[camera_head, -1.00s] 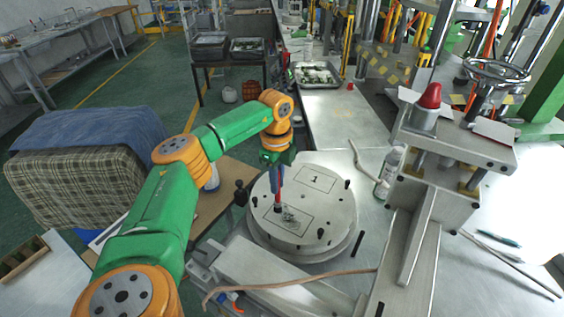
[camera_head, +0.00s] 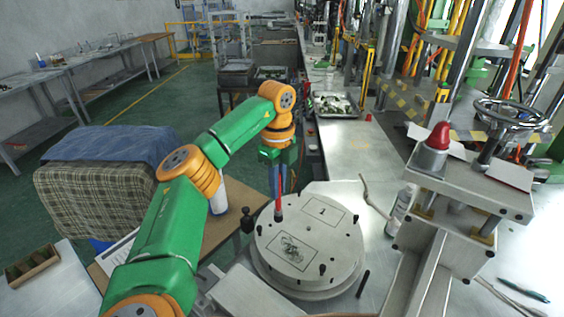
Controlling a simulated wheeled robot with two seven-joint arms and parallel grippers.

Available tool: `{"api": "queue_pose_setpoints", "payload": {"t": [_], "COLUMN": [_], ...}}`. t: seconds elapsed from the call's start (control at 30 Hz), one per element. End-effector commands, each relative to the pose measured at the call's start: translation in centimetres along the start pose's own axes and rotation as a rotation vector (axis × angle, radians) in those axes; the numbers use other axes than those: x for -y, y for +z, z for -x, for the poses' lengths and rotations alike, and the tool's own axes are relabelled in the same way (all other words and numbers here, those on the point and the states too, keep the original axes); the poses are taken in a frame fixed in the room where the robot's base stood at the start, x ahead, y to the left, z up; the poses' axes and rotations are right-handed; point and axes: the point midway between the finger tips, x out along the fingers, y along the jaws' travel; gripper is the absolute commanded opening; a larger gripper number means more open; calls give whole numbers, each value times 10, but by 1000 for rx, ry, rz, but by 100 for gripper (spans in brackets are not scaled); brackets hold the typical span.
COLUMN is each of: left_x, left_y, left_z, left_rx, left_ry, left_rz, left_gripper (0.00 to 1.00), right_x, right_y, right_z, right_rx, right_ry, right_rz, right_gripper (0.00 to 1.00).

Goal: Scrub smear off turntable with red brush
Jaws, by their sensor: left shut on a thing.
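The round grey turntable (camera_head: 345,258) sits on the bench at the centre, with two outlined rectangles on its top. A dark scribbled smear (camera_head: 291,248) lies inside the nearer rectangle. The farther rectangle carries a "1". My left gripper (camera_head: 279,186) is shut on the red brush (camera_head: 278,206), held upright with its head down. The brush head is near the turntable's back-left rim, behind and left of the smear; I cannot tell whether it touches the plate. My right gripper is out of view.
Several dark pegs stand around the turntable's edge. A white bottle (camera_head: 400,208) is to its right, beside a metal press fixture with a red-topped cone (camera_head: 437,140). A metal tray (camera_head: 338,105) is farther back. The bench behind the turntable is mostly clear.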

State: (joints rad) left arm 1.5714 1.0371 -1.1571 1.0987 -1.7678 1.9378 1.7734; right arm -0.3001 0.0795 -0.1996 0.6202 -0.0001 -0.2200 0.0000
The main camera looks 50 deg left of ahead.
Motion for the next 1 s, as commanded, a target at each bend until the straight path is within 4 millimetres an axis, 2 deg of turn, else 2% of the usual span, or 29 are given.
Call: {"api": "queue_pose_setpoints", "payload": {"t": [0.53, 0.8, 1.0], "left_x": [0, -8, -13], "left_y": [0, 1, 1], "left_z": [-1, -38, -57], "left_rx": [0, -1, -3], "left_ry": [0, 0, 0], "left_rz": [0, 0, -1], "left_gripper": [0, 0, 0], "right_x": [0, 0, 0], "right_y": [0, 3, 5], "right_z": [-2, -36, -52], "right_rx": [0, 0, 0], "right_ry": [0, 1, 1], "right_rz": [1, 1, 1], "right_gripper": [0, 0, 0]}}
